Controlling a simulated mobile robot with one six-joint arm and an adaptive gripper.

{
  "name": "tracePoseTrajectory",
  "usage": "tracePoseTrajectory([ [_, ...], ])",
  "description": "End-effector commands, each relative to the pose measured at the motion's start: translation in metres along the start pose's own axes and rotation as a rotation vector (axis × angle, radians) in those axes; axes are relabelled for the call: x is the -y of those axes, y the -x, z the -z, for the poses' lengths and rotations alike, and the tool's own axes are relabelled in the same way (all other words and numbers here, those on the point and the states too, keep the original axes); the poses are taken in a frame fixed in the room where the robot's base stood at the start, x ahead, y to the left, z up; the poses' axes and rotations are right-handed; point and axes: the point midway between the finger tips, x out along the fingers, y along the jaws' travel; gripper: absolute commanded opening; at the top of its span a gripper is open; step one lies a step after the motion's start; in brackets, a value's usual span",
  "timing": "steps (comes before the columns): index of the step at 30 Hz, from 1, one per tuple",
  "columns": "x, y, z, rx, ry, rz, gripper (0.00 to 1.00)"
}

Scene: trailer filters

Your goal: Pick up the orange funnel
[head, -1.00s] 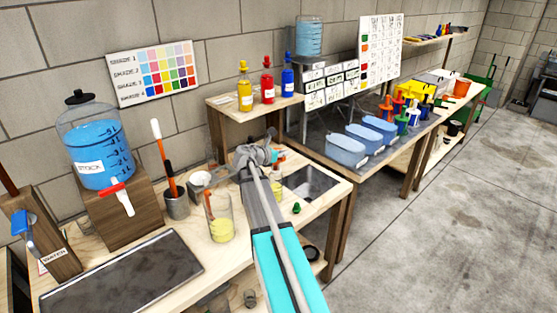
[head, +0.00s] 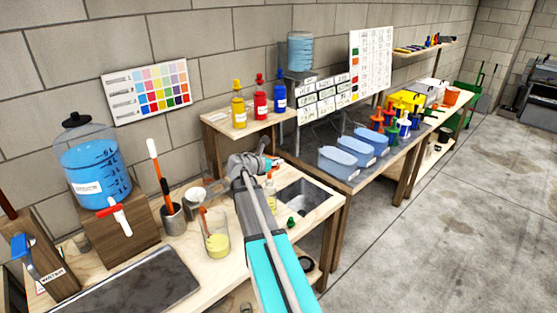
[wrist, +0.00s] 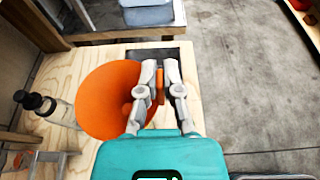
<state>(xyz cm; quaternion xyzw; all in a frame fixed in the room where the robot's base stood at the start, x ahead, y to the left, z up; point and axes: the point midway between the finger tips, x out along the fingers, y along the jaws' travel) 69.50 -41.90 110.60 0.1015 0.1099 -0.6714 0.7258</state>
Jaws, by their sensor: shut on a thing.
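The orange funnel (wrist: 106,100) fills the left middle of the wrist view, with its wide cone beside my gripper (wrist: 161,68). The gripper's two grey fingers are shut on a narrow orange part of the funnel, which shows between them. The arm hides much of that spot, and I cannot make out the funnel clearly there. The gap between funnel and bench top is hard to judge.
A beaker of yellow liquid (head: 217,240) and an orange-handled tool in a metal cup (head: 172,218) stand left. The floor (head: 430,240) at right is clear.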

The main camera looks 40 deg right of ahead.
Motion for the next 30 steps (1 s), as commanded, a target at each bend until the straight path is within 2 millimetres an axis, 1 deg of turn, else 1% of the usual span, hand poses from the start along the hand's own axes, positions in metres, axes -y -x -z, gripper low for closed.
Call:
tracePoseTrajectory([
  [1,0.006,0.008,-0.011,0.0,0.0,0.0,0.0],
  [11,0.033,0.037,-0.042,0.0,0.0,0.001,0.0],
  [12,0.043,0.045,-0.043,0.0,0.0,0.001,0.0],
  [15,0.062,0.061,-0.048,0.0,0.0,0.001,0.0],
  [18,0.075,0.073,-0.051,0.0,0.0,0.0,0.0],
  [24,0.091,0.088,-0.055,0.0,0.0,0.0,0.0],
  [30,0.099,0.095,-0.057,0.0,0.0,0.001,0.0],
])
